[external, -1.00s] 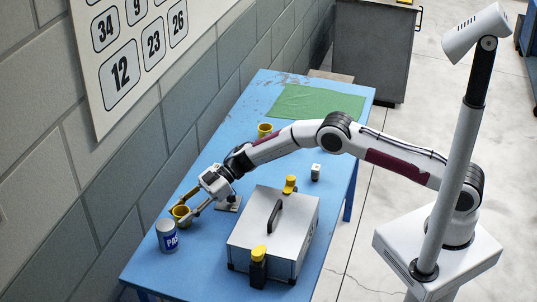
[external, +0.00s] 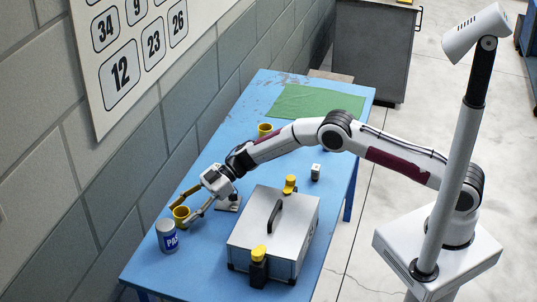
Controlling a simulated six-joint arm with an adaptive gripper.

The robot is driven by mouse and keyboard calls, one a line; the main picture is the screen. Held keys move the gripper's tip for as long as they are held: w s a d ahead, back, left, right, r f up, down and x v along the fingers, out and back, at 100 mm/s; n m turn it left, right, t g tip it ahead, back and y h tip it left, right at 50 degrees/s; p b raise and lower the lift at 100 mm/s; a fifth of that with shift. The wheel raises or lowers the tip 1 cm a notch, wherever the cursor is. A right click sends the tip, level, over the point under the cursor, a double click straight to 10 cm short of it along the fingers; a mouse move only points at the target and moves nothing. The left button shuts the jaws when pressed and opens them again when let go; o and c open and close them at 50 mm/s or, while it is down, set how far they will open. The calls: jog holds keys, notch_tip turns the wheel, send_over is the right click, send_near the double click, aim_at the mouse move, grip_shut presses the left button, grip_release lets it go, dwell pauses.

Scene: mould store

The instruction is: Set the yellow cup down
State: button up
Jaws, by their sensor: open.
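A yellow cup (external: 181,214) stands upright on the blue table (external: 186,273) near its left edge, just behind a grey and blue can. My gripper (external: 189,207) is open at the cup, its fingers spread to either side of it. Whether a finger still touches the cup is too small to tell. A second yellow cup (external: 265,130) stands farther back on the table, near the wall side.
The can (external: 167,237) stands close in front of the cup. A silver case (external: 266,240) with a dark handle fills the table's right front. A small white block (external: 316,172) stands behind it. A green mat (external: 318,101) lies at the far end.

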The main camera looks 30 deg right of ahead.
jog(key=v, duration=1.1)
jog(key=shift+d+r, duration=0.1)
jog(key=shift+r, duration=0.05)
jog(key=shift+w, duration=0.15)
dwell(0.5)
